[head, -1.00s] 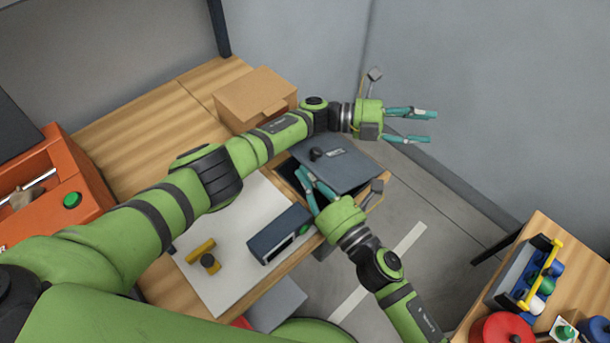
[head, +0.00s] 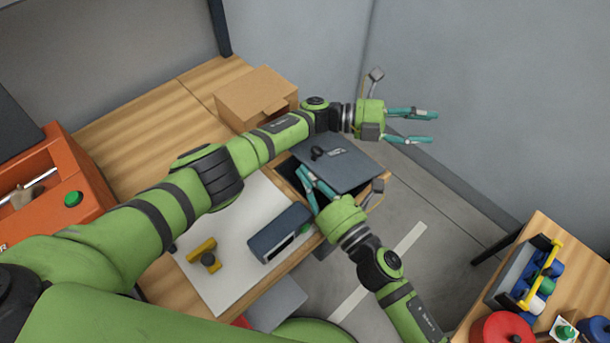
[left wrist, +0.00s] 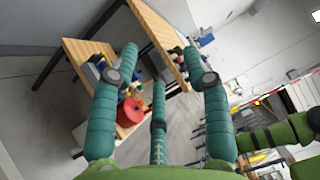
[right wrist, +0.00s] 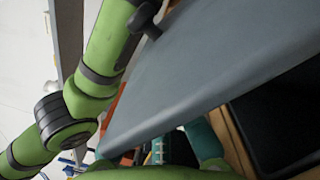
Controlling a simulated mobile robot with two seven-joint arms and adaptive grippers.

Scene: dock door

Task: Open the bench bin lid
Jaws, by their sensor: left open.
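The bench bin lid (head: 350,166) is a flat dark grey panel with a black knob (head: 317,153) and a small pale label. It is tilted up at its near edge, with a dark gap below it. The lid also shows close up in the right wrist view (right wrist: 215,65), above the dark bin interior (right wrist: 285,120). My right gripper (head: 312,182) is at the lid's near-left edge. Its fingertips are partly hidden by the lid, so their spacing is unclear. My left gripper (head: 412,127) is open and empty, beyond the lid to the right.
A cardboard box (head: 256,98) stands on the wooden bench left of the lid. A dark blue box (head: 280,233) and a yellow item (head: 203,248) lie on the white sheet. My left arm crosses the bench. A second table (head: 545,233) with a tool caddy is at right.

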